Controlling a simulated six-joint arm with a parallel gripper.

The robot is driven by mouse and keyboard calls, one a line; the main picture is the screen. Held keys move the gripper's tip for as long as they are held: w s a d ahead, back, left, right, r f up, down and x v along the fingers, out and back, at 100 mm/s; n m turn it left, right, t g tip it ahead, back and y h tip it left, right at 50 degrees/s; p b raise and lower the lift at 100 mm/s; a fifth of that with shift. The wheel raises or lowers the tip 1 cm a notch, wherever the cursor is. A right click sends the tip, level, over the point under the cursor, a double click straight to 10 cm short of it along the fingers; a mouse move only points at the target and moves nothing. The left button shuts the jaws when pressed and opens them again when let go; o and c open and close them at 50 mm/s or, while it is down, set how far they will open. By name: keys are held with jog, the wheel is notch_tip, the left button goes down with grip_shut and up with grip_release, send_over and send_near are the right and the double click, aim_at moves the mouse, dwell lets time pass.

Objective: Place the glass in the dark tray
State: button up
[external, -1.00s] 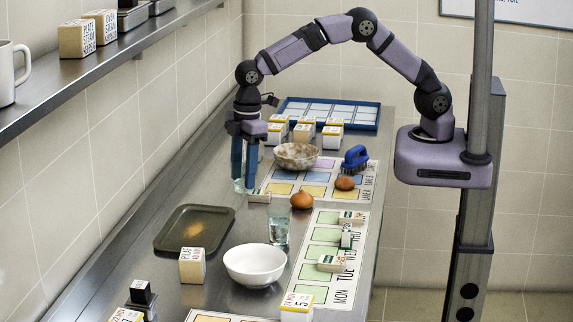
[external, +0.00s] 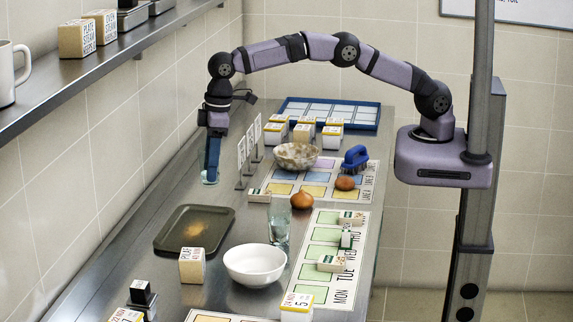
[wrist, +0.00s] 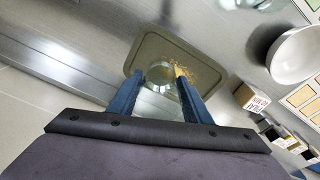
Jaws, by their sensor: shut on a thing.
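My gripper (external: 211,158) points down near the wall side of the counter, beyond the dark tray. It is shut on a clear glass (external: 209,179), mostly hidden behind the fingers in the external view. In the wrist view the glass (wrist: 160,80) sits between the two blue fingertips (wrist: 160,77) and overlaps the tray in the picture. The dark tray (external: 208,215) lies flat on the counter, nearer the camera than my gripper. It has a brownish patch in its middle and also shows in the wrist view (wrist: 150,43).
A second glass (external: 279,222) stands right of the tray, by a white bowl (external: 255,265) and a brown onion (external: 302,201). A pilaf box (external: 192,267) stands just in front of the tray. A card stand (external: 250,150) is right of my gripper.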

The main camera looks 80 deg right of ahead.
jog(key=shift+f+p, duration=1.65)
jog(key=shift+f, duration=3.25)
jog(key=shift+f, duration=0.2)
jog(key=o, duration=1.2)
jog(key=shift+r, duration=0.15)
jog(key=r+b, duration=0.1)
jog(key=r, duration=0.2)
jog(key=s+r+b, duration=0.1)
jog(key=r, duration=0.3)
jog(key=r+b, duration=0.1)
jog(key=r, duration=0.3)
jog(key=shift+s+d, duration=0.2)
jog(key=shift+s+r, duration=0.1)
jog(key=shift+r, duration=0.4)
jog(key=shift+d, duration=0.1)
